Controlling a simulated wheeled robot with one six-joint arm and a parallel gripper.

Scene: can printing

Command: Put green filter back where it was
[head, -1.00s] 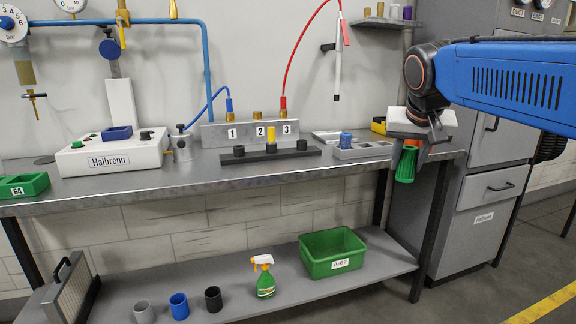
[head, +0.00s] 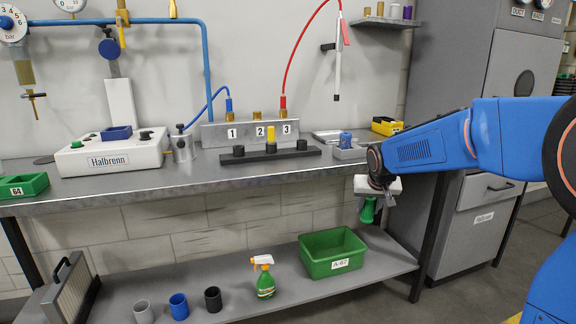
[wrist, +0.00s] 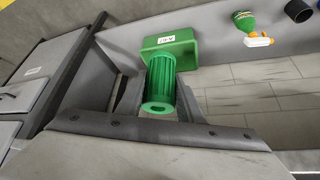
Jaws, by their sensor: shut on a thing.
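The green filter (head: 368,210) is a ribbed green cylinder held in my gripper (head: 378,198), just in front of the bench's front edge and below its top. In the wrist view the filter (wrist: 161,84) sits between the two fingers of my gripper (wrist: 160,110), which is shut on it. A green bin (head: 332,252) labelled A-67 stands on the lower shelf, left of and below the filter in the head view. In the wrist view the green bin (wrist: 182,45) shows beyond the filter.
The lower shelf (head: 235,312) also holds a spray bottle (head: 264,277), a black cup (head: 213,299), a blue cup (head: 179,306) and a grey cup (head: 144,312). A grey cabinet (head: 470,215) stands right of the bench. The bench top (head: 110,195) is above the shelf.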

